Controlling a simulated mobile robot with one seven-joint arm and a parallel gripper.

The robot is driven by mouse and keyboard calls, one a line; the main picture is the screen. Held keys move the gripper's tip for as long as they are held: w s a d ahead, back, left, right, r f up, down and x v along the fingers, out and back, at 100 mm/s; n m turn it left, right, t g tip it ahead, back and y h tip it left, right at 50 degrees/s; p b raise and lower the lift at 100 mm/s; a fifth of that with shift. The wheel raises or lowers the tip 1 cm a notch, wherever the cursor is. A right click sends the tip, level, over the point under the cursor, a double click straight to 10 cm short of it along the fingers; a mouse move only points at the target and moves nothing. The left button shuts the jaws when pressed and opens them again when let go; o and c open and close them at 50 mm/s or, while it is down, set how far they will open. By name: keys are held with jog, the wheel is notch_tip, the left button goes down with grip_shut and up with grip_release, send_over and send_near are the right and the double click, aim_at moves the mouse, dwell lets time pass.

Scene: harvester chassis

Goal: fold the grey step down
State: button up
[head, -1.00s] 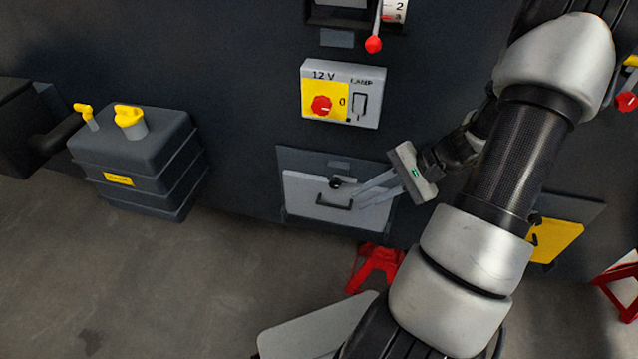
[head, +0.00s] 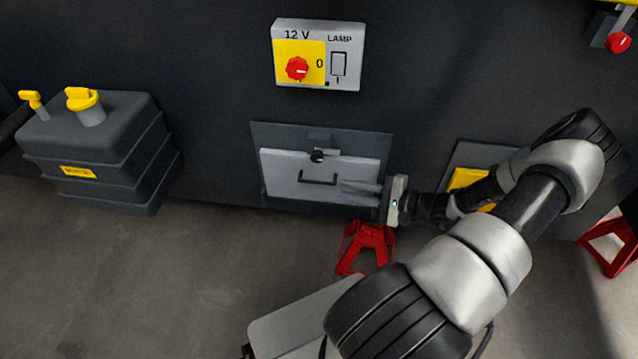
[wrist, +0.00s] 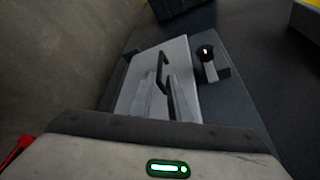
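The grey step (head: 285,180) is a light grey panel standing folded up against a dark backing plate on the chassis wall. It has a black U-shaped handle (head: 319,178) on its face and a black latch knob (head: 317,155) at its top edge. My gripper (head: 342,187) is in front of the panel's right part, its fingers pointing left toward the handle's right end. In the wrist view the two fingers (wrist: 166,82) are apart, with the handle (wrist: 162,66) just beyond their tips. The latch knob (wrist: 206,53) shows right of them. I cannot tell whether the fingers touch anything.
A 12 V switch box (head: 318,55) is above the step. A dark tank (head: 100,150) with yellow caps stands to the left. A red stand (head: 365,247) is on the floor below my gripper. A yellow panel (head: 466,180) is to the right. Floor before the step's left part is clear.

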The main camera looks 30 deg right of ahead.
aim_at(324, 184)
jog(key=b+x, duration=0.1)
jog(key=x, duration=0.8)
jog(key=shift+w+a+f, duration=0.1)
jog(key=shift+w+a, duration=0.1)
jog(key=shift+w, duration=0.1)
jog(key=shift+c, duration=0.4)
grip_shut()
